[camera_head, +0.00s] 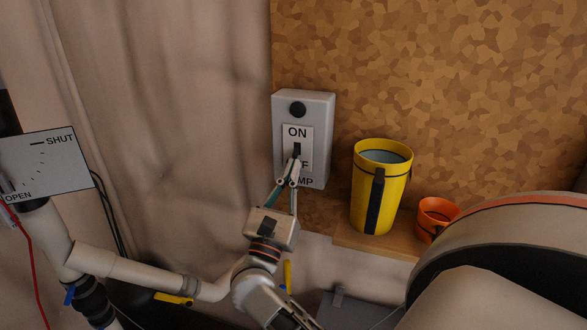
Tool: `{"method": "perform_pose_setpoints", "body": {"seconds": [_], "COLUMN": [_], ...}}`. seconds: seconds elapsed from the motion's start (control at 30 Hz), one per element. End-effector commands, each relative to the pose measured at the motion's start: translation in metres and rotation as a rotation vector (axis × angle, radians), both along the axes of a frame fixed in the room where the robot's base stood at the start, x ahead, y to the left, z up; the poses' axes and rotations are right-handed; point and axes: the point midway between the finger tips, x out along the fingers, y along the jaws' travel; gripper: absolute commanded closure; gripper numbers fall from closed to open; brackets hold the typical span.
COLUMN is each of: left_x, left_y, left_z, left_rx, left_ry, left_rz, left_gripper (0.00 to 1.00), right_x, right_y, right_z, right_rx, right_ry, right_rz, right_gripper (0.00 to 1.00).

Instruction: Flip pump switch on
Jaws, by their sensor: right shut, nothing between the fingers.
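The pump switch (297,150) is a small black lever on a white plate, mounted on a grey wall box (316,115). The plate reads ON above the lever. The OFF and PUMP labels below are partly covered by my right gripper. My right gripper (293,170) is shut and empty, with its fingertips at the lower end of the lever. Whether they touch it, and the lever's exact tilt, I cannot tell. The lever's dark upper part shows just under the ON label. My left gripper is not in view.
A yellow cup (396,200) and a smaller orange cup (435,214) stand on a wooden ledge (372,243) to the right. A SHUT/OPEN plate (50,163) is at the left. A large rounded body fills the lower right. Bare wall lies left of the box.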

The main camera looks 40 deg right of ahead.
Motion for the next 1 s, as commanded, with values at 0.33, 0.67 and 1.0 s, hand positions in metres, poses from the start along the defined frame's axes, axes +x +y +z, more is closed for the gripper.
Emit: {"method": "perform_pose_setpoints", "body": {"seconds": [0.33,0.67,1.0], "left_x": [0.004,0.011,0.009], "left_y": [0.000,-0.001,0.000], "left_z": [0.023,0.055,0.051], "left_rx": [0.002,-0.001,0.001], "left_ry": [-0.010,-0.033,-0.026], "left_rz": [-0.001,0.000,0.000], "left_gripper": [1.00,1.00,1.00], "right_x": [-0.002,-0.005,-0.007], "right_y": [0.003,0.009,0.012], "right_z": [0.007,0.017,0.027], "right_rx": [0.075,0.155,0.153], "right_ry": [0.037,0.079,0.080], "right_rz": [0.001,0.000,0.000], "right_gripper": [1.00,1.00,1.00]}}
